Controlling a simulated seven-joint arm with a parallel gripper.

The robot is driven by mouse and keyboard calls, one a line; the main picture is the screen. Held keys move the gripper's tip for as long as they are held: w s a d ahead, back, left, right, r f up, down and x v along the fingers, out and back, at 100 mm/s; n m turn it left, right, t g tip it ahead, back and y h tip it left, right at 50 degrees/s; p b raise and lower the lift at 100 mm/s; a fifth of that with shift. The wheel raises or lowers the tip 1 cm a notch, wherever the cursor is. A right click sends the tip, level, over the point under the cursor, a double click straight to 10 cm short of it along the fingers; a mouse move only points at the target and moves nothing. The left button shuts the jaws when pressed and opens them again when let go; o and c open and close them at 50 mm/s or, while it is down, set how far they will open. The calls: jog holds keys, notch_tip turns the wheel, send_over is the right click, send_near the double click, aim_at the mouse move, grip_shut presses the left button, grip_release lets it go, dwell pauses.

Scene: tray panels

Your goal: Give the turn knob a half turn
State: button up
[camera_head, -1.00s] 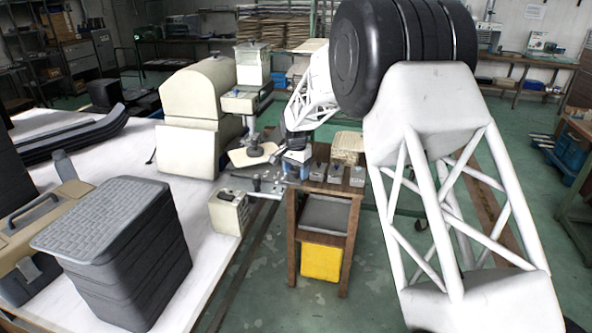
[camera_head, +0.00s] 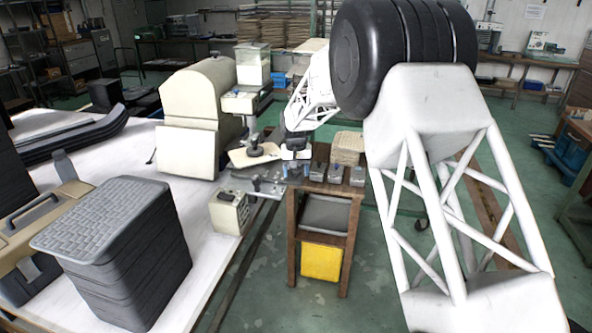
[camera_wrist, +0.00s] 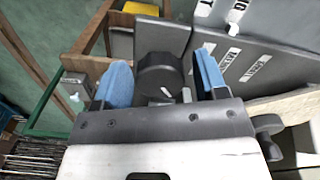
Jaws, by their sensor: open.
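The turn knob (camera_wrist: 158,74) is a round black knob with a white mark, on a grey panel (camera_wrist: 165,35) in the wrist view. My gripper (camera_wrist: 162,72) is open, with one blue fingertip on each side of the knob. A gap shows between the knob and each finger; I cannot tell how deep the fingers reach around it. In the head view my gripper (camera_head: 296,153) is small, over the back of the wooden stand, and the knob cannot be made out there.
Labelled grey panels (camera_wrist: 258,63) stand beside the knob in the wrist view. A small switch box (camera_wrist: 75,85) is at left. In the head view, several grey control boxes (camera_head: 336,173) line the wooden stand (camera_head: 292,230), with a machine (camera_head: 250,100) to its left.

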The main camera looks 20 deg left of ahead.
jog(key=shift+n, duration=0.9)
jog(key=c, duration=0.8)
jog(key=shift+m, duration=2.5)
jog(key=m, duration=0.5)
